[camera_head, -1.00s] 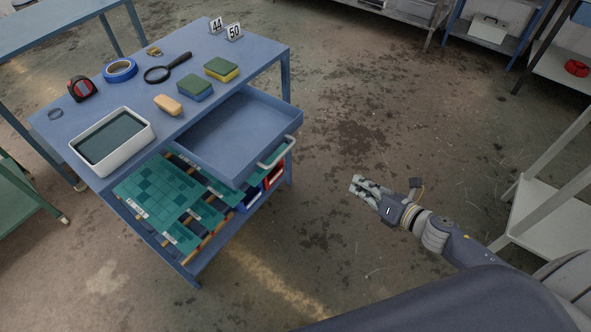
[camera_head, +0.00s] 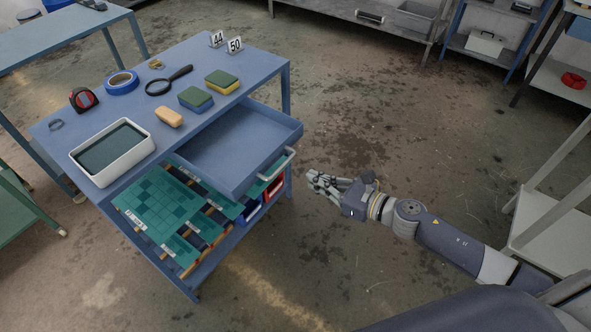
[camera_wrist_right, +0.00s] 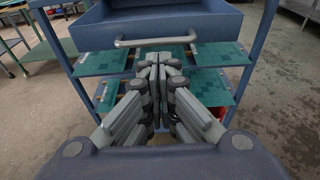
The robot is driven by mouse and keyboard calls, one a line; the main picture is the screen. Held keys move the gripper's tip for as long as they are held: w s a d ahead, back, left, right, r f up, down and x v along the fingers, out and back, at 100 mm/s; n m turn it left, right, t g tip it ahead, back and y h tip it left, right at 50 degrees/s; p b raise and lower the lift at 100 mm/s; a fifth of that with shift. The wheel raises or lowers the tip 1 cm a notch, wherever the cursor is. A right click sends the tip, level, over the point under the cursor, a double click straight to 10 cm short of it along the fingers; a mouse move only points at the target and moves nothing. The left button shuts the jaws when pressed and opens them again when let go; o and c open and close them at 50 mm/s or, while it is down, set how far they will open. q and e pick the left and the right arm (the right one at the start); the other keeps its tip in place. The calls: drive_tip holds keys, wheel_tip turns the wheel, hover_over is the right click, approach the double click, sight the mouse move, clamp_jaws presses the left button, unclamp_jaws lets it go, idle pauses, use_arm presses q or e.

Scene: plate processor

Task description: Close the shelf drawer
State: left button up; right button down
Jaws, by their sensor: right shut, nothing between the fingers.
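The shelf drawer (camera_head: 228,150) is pulled out of the blue table and looks empty inside. Its light handle (camera_head: 277,164) is on the front face, and the handle also shows in the right wrist view (camera_wrist_right: 155,41). My right gripper (camera_head: 311,181) is shut and empty, a short way in front of the handle and apart from it. In the right wrist view its closed fingers (camera_wrist_right: 159,62) point toward the drawer front, just below the handle. My left gripper is not in view.
On the blue tabletop (camera_head: 190,62) are a white tray (camera_head: 148,143), sponges (camera_head: 196,98), a magnifying glass (camera_head: 170,79), blue tape (camera_head: 121,82) and a tape measure (camera_head: 83,99). Green boards (camera_head: 160,205) lie on the shelf below. A white rack (camera_head: 550,215) stands at right.

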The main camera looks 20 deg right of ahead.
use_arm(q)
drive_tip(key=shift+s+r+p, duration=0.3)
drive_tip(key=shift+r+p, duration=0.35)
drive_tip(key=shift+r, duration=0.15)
use_arm(e)
drive_tip(key=x, duration=0.7)
